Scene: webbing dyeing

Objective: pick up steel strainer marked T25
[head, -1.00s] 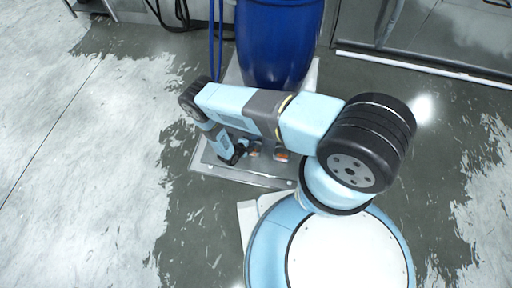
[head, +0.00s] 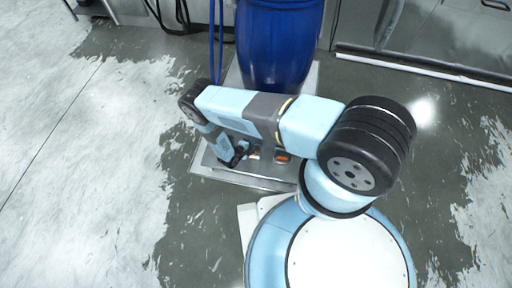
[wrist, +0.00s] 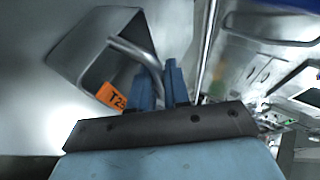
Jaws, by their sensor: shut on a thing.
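The steel strainer (wrist: 95,48) shows in the wrist view at upper left, a grey metal vessel with a bent tubular handle and an orange tag reading T25 (wrist: 111,96). My gripper (wrist: 163,80) has its blue fingers shut on the strainer's handle, near the handle's lower end. In the head view my gripper (head: 238,156) is low over the metal platform, mostly covered by my arm. The strainer is hard to make out there.
A metal platform (head: 245,181) lies under my arm. A large blue drum (head: 278,45) stands on its rear part. An orange-marked small item (head: 282,156) shows beside my arm. Blue hoses (head: 216,40) hang left of the drum. Open wet floor (head: 60,150) lies to the left.

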